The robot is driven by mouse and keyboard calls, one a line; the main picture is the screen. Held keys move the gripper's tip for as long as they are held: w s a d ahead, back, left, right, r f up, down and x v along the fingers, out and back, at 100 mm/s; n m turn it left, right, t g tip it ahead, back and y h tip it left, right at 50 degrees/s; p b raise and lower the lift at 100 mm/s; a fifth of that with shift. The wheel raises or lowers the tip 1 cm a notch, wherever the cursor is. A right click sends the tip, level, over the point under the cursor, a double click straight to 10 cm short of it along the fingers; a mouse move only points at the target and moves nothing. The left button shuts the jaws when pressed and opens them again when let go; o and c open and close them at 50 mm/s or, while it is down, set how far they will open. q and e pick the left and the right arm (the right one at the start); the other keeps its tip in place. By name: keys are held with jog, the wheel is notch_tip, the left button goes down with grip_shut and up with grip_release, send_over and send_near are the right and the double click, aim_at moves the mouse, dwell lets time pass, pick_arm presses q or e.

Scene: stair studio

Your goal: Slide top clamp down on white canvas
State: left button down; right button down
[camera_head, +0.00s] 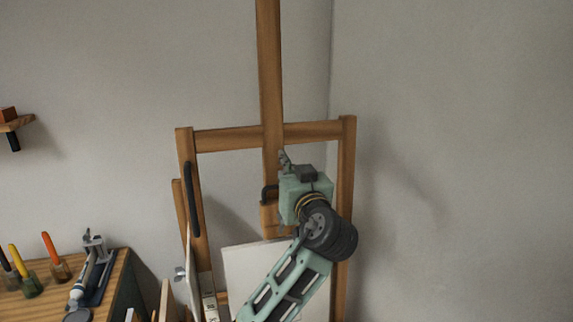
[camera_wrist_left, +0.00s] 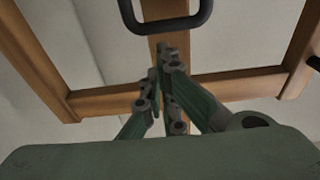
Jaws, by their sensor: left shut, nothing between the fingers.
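The wooden easel (camera_head: 269,70) stands against the wall, with the white canvas (camera_head: 250,265) low on it. The top clamp (camera_head: 270,216) is a wooden block on the centre mast, just above the canvas, partly hidden by my left arm. Its black handle (camera_head: 266,193) shows beside my wrist and at the top of the left wrist view (camera_wrist_left: 165,30). My left gripper (camera_head: 283,157) is shut and empty, in front of the mast with its tips above the handle in the head view. In the wrist view its closed fingers (camera_wrist_left: 165,55) appear just below the handle, not around it. I cannot tell whether they touch it.
A wooden table (camera_head: 115,270) at lower left holds brushes in jars (camera_head: 58,269) and a paint tube. A dark curved handle (camera_head: 192,198) stands near the easel's left post. A small shelf (camera_head: 18,123) hangs at far left. Right of the easel is clear wall.

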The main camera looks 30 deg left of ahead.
pick_arm(q)
jog(key=shift+s+d+f, duration=0.15)
jog(key=shift+s+f, duration=0.05)
jog(key=shift+f, duration=0.25)
pick_arm(e)
jog(key=shift+d+r, duration=0.2)
jog(key=shift+d, duration=0.1)
